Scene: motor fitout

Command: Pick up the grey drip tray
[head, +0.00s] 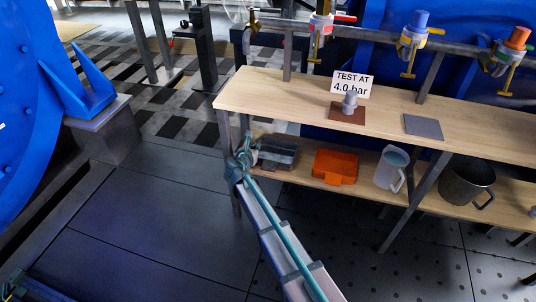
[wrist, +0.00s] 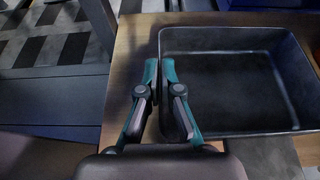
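The grey drip tray (head: 280,152) is an open, rectangular, dark grey tray at the left end of the lower wooden shelf. In the wrist view the tray (wrist: 240,85) looks empty, and its left wall runs between my fingers. My gripper (head: 243,160) is at the tray's left end in the head view. In the wrist view my gripper (wrist: 160,68) has one finger outside the wall and one inside, closed to a narrow gap on it. The tray appears to rest on the shelf; any lift cannot be seen.
On the lower shelf (head: 312,178) stand an orange tray (head: 336,166), a white jug (head: 391,168) and a dark metal mug (head: 467,182). The upper shelf (head: 275,92) overhangs the tray. It bears a sign (head: 352,85) and a small fitting (head: 349,104). Floor to the left is clear.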

